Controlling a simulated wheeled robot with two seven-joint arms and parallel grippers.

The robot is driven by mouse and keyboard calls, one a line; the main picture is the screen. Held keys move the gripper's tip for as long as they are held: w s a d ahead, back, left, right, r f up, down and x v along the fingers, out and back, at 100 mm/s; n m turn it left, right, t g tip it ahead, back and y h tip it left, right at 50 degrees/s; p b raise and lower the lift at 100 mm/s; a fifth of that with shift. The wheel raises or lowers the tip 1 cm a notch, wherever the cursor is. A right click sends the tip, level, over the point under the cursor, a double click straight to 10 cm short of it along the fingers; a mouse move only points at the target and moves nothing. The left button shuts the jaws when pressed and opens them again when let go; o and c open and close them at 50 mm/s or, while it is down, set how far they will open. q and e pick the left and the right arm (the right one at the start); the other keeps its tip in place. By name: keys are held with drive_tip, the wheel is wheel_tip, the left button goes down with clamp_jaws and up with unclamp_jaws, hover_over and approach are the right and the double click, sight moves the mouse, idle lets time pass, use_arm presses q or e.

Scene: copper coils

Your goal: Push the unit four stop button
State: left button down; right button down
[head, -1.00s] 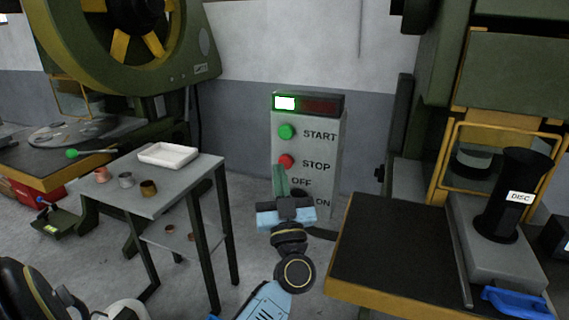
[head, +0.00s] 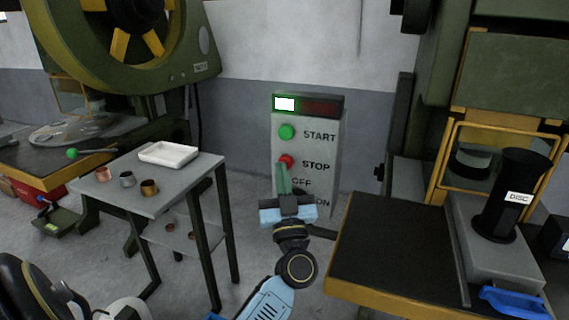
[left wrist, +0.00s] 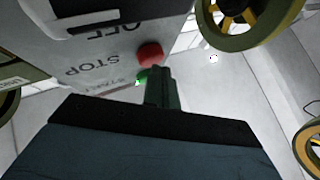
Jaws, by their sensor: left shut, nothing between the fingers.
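The control box (head: 318,185) stands against the wall with a green START button (head: 287,131), a red STOP button (head: 286,161) and OFF/ON lettering below. Its top display has a lit white-green part at left and a dark red part at right. My left gripper (head: 282,170) is shut and empty, its fingertips just below the red button in the head view. In the left wrist view the red button (left wrist: 149,55) shows just beyond the shut fingers (left wrist: 160,84), with the green button beside them. I cannot tell whether the fingertips touch the red button. My right gripper is not in view.
A small grey table (head: 203,172) at left holds a white tray (head: 168,153) and three small metal cups. A dark-topped bench (head: 395,248) with a yellow edge is at right, beside a press with a black cylinder marked DISC (head: 505,213). Green machines stand on both sides.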

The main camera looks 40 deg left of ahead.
use_arm(q)
drive_tip(key=shift+w+a, duration=0.1)
drive_tip(key=shift+w, duration=0.25)
idle(0.3)
drive_tip(key=shift+s, duration=0.15)
drive_tip(key=shift+s+d+p, duration=0.3)
drive_tip(key=shift+s+p, duration=0.45)
drive_tip(key=shift+p, duration=0.05)
drive_tip(key=s+p, duration=0.1)
drive_tip(key=s+d+p, duration=0.1)
drive_tip(key=s, duration=0.2)
drive_tip(key=shift+s+d+p, duration=0.25)
drive_tip(key=shift+s+p, duration=0.1)
drive_tip(key=shift+p, duration=0.05)
idle(0.7)
